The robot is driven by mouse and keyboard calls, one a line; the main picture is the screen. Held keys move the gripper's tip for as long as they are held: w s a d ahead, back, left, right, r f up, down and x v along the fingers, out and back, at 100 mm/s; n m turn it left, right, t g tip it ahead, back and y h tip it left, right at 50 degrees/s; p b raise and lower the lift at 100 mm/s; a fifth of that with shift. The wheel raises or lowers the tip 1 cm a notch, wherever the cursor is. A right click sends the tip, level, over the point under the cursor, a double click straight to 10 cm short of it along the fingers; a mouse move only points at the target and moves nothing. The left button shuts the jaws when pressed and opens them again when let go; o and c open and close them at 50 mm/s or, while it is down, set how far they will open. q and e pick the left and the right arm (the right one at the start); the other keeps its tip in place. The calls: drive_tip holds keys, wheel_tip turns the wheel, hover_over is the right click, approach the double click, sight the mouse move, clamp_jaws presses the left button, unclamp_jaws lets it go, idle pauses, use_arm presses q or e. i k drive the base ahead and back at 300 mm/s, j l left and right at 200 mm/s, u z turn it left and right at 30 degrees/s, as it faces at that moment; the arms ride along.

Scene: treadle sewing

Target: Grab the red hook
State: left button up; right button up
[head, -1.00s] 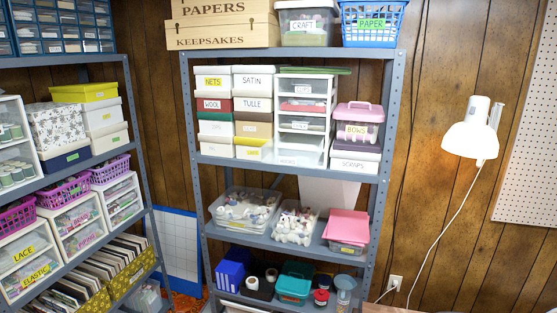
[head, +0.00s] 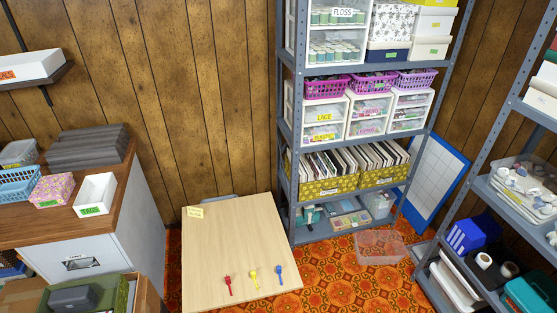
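A small red hook (head: 228,286) lies near the front edge of a light wooden table (head: 225,240) in the lower middle of the head view. A yellow hook (head: 254,278) and a blue hook (head: 280,274) lie to its right in a loose row, apart from each other. Neither of my grippers shows in the head view.
A small note (head: 195,212) lies on the table's back left corner. A desk (head: 120,185) with boxes stands left of the table and an open green case (head: 122,294) at lower left. Grey shelves (head: 296,236) stand behind right. A clear bin (head: 381,247) sits on the orange patterned floor.

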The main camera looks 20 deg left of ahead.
sight(227, 278)
drive_tip(key=u, duration=1.15)
